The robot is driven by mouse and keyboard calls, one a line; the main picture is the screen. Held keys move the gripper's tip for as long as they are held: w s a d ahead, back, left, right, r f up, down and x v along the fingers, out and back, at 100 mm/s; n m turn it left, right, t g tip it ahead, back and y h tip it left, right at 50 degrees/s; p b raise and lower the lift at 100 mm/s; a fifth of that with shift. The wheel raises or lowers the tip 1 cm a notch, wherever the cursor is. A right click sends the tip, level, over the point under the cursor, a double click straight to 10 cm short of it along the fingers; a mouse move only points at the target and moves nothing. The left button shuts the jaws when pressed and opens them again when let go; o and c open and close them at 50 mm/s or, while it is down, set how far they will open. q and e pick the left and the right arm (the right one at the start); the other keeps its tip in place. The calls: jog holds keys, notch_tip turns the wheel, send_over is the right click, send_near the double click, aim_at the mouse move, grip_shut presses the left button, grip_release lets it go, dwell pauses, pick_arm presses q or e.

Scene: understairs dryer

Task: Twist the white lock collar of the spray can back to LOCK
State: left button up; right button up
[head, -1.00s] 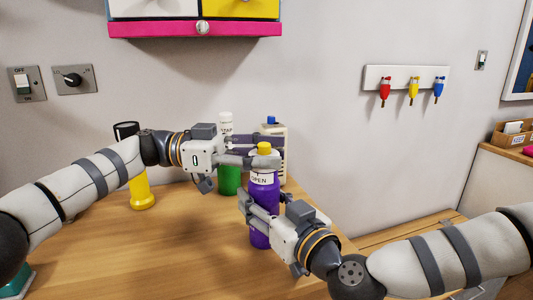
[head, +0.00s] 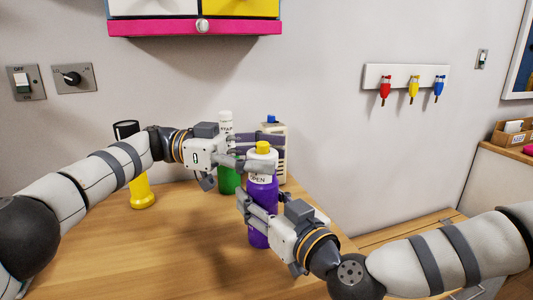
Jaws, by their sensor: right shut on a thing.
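My left gripper (head: 272,151) reaches in from the left at collar height. Its fingers are apart, one behind the can and one in front of the collar. Contact with the collar cannot be made out.
A green bottle with a white top (head: 228,180) and a beige container with a blue cap (head: 273,145) stand behind my left gripper. The front left table (head: 150,255) is clear.

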pick_arm(q)
jog(key=shift+r, duration=0.1)
notch_tip(320, 180, up, 10)
dwell(0.4)
jog(key=f+n+t, duration=0.1)
jog(key=w+a+f+n+t, duration=0.1)
jog(key=f, duration=0.1)
jog(key=f+n, duration=0.1)
jog(key=f, duration=0.1)
jog(key=shift+w+a+f+t, duration=0.25)
jog(key=shift+w+a+t, duration=0.05)
jog(key=shift+w+t, duration=0.1)
jog(key=s+a+f+n+t+y, duration=0.2)
jog(key=s+a+f+n+t, duration=0.3)
jog(key=s+a+t, duration=0.5)
jog(key=shift+n+t, duration=0.5)
jog(key=x, duration=0.9)
jog(key=w+x, duration=0.1)
jog(key=x, duration=0.3)
jog(key=shift+w+a+r, duration=0.15)
jog(key=shift+w+r, duration=0.1)
jog(key=shift+r, duration=0.1)
